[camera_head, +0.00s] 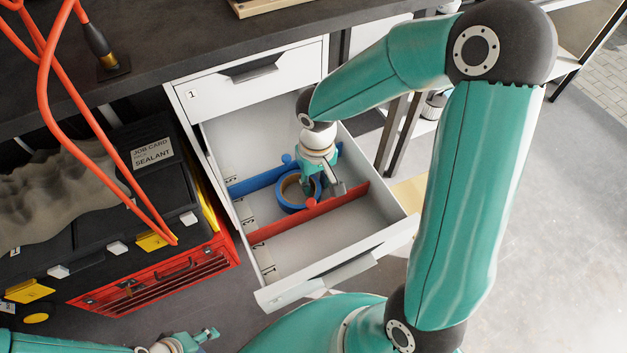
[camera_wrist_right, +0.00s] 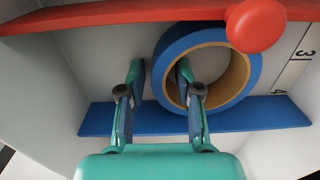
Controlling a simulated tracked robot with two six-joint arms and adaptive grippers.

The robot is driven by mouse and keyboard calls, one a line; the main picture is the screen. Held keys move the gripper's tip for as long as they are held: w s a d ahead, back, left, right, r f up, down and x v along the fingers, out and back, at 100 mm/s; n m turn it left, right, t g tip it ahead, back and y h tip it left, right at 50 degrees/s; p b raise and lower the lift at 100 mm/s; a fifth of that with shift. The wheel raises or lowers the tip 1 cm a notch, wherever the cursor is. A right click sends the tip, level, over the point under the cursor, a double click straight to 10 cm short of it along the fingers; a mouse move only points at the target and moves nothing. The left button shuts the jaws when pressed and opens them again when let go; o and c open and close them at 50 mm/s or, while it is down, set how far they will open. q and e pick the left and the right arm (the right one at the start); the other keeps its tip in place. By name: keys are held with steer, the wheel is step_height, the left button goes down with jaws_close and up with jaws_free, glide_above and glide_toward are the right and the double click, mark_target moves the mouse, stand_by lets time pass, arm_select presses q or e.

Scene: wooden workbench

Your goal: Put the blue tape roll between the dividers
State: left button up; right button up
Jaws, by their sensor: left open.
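The blue tape roll (camera_head: 283,205) lies in the open drawer, between the blue divider (camera_head: 255,182) and the red divider (camera_head: 275,230). In the right wrist view the tape roll (camera_wrist_right: 204,34) shows its tan core, between the red divider (camera_wrist_right: 120,13) and the blue divider (camera_wrist_right: 270,113). My right gripper (camera_head: 322,190) is down in the drawer at the roll. Its fingers (camera_wrist_right: 158,72) stand apart, one outside the ring and one in its hole, with the roll's wall between them and small gaps showing. My left gripper (camera_head: 212,335) is open and empty at the bottom edge.
The drawer's front wall (camera_head: 345,268) and sides surround the right gripper. Each divider has a round knob; the red knob (camera_wrist_right: 257,25) partly covers the roll. A closed drawer (camera_head: 250,75) is above. A red toolbox (camera_head: 160,285) and orange cables (camera_head: 95,130) are at left.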

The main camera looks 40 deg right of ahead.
steer(key=shift+r+p, duration=0.45)
steer(key=shift+p, duration=0.05)
step_height(320, 180, up, 12)
steer(key=p, duration=0.1)
steer(key=shift+f+p, duration=0.15)
steer(key=shift+p, duration=0.25)
